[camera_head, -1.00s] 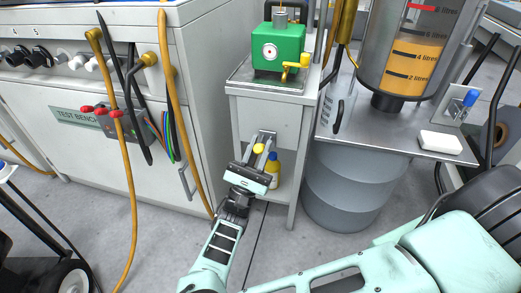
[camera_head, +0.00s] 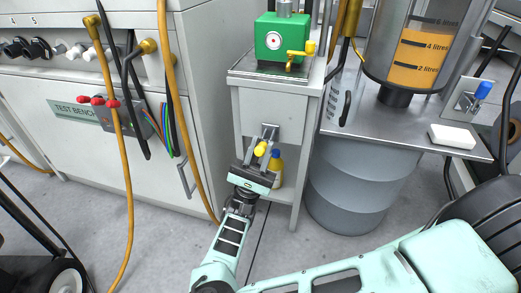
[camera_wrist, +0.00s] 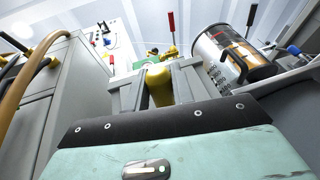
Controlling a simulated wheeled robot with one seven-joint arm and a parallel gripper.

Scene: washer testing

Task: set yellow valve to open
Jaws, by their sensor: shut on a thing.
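The yellow valve (camera_head: 261,149) is on the front of the grey cabinet, in the middle of the head view. Its yellow handle sticks out toward me and also shows in the wrist view (camera_wrist: 159,85). My gripper (camera_head: 260,158) is in front of the cabinet, with its fingers shut on the yellow handle. In the wrist view the handle sits between the two grey fingers of my gripper (camera_wrist: 158,88). The fingers hide part of the handle and the valve body, and I cannot tell its exact setting.
A green unit (camera_head: 283,38) with a brass tap stands on the cabinet top. A yellow bottle (camera_head: 276,168) is just behind my gripper. A grey drum (camera_head: 350,185) stands right. Hoses (camera_head: 126,170) hang from the test bench at left. A blue-handled valve (camera_head: 482,91) is far right.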

